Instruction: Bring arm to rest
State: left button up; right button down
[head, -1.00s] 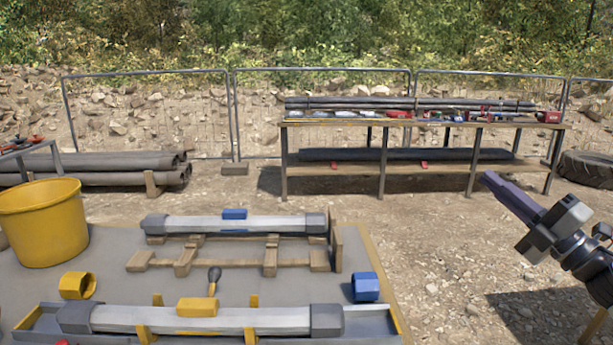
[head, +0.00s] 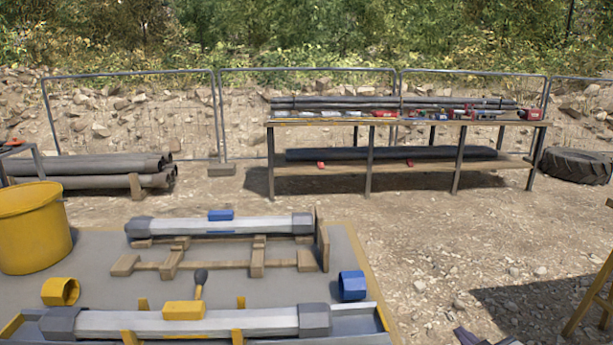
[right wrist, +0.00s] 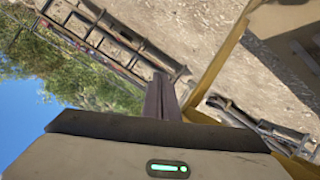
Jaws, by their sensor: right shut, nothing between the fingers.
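My right gripper (head: 470,336) shows only as a dark sliver at the bottom edge of the head view, right of the work table. In the right wrist view its dark fingers (right wrist: 160,98) lie together, shut, with nothing between them. It is clear of the table and touches nothing that I can see. The rest of the right arm is out of the head view. My left gripper is not in view.
The near table (head: 95,252) holds two grey pipe assemblies, a yellow ring (head: 61,291), a blue ring (head: 352,286) and a yellow bucket (head: 32,230). A wooden trestle (head: 592,300) stands at the right. Gravel between is open.

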jog(key=s+a+f+g+y, duration=0.2)
jog(key=s+a+f+y, duration=0.1)
jog(key=s+a+f, duration=1)
jog(key=s+a+m+g, duration=0.1)
jog(key=s+a, duration=0.3)
jog(key=s, duration=0.5)
jog(key=s+a+f+m+g+y, duration=0.1)
jog(key=s+a, duration=0.4)
jog(key=s, duration=0.3)
jog(key=shift+s+f+g, duration=0.2)
jog(key=shift+s+g, duration=0.2)
